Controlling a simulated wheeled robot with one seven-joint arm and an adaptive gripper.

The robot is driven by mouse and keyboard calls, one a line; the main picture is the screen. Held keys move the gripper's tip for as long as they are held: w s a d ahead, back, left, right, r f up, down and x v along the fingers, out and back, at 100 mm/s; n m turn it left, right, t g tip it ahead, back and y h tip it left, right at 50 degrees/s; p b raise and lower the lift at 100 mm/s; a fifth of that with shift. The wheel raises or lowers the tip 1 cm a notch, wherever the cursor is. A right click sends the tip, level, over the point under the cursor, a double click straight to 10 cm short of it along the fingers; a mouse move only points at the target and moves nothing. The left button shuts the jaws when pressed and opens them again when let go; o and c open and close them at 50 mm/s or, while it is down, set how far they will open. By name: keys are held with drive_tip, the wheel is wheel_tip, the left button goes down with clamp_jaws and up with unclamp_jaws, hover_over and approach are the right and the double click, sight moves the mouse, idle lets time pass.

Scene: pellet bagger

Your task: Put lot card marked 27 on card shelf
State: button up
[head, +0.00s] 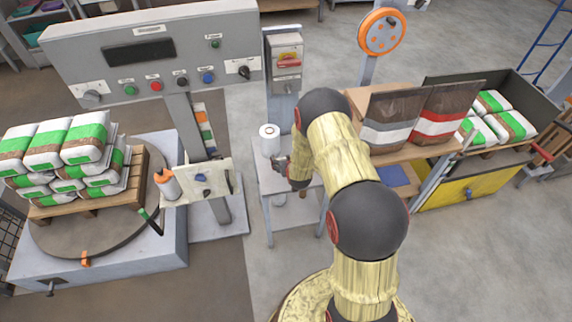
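I cannot read a 27 on any card. Several small coloured cards (204,130), orange, white and green, are in an upright row beside the grey column, too small to read. I cannot tell which surface is the card shelf. A small pale panel (214,186) on the column's front carries a few small items. My gripper (281,164) is at the small grey table, just below and right of a white roll (269,140). My arm partly hides it, and its fingers are too small to judge.
A control panel (150,55) with buttons stands at the upper left. Stacked bags (60,150) sit on a turntable (95,225) at left. A wooden shelf with two bags (430,115) and a yellow bin (455,190) stand at right. Floor at lower right is clear.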

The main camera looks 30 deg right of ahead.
drive_tip(key=c, duration=0.8)
drive_tip(key=shift+c, duration=0.2)
